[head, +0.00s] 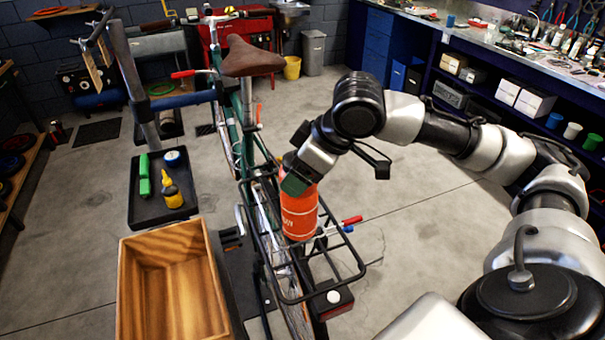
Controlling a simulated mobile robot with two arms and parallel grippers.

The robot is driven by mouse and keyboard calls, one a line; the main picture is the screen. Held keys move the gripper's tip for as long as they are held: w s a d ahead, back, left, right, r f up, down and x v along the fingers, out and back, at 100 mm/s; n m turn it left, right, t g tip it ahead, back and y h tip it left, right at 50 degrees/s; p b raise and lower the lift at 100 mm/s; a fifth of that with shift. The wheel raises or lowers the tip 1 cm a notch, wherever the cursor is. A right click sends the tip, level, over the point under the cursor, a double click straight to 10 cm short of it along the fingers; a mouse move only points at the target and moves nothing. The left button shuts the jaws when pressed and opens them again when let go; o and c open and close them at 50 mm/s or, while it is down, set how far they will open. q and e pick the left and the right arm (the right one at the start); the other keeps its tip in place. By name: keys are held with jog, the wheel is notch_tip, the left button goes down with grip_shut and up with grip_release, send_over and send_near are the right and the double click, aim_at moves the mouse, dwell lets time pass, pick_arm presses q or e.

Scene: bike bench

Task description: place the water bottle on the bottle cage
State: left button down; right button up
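The orange water bottle (299,214) is upright over the bike's rear rack, in the middle of the head view. My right gripper (296,182) comes down from above and is shut around the upper part of the bottle, hiding much of its top. Whether the bottle's base touches the rack or hangs above it, I cannot tell. The green bike (246,100) stands with its brown saddle (252,57) farther back. I cannot make out the bottle cage on its frame. My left gripper is not in view.
The black rear rack (327,276) has red- and blue-ended tools beside the bottle. Left of the bike are a wooden crate (122,290) and a black tray (147,212) with a yellow bottle (171,192). A repair stand (133,75) rises beside the frame. Open floor lies right of the bike.

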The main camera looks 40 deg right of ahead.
jog(key=shift+w+f, duration=0.1)
jog(key=shift+f, duration=0.8)
jog(key=o, duration=1.5)
jog(key=shift+o, duration=0.2)
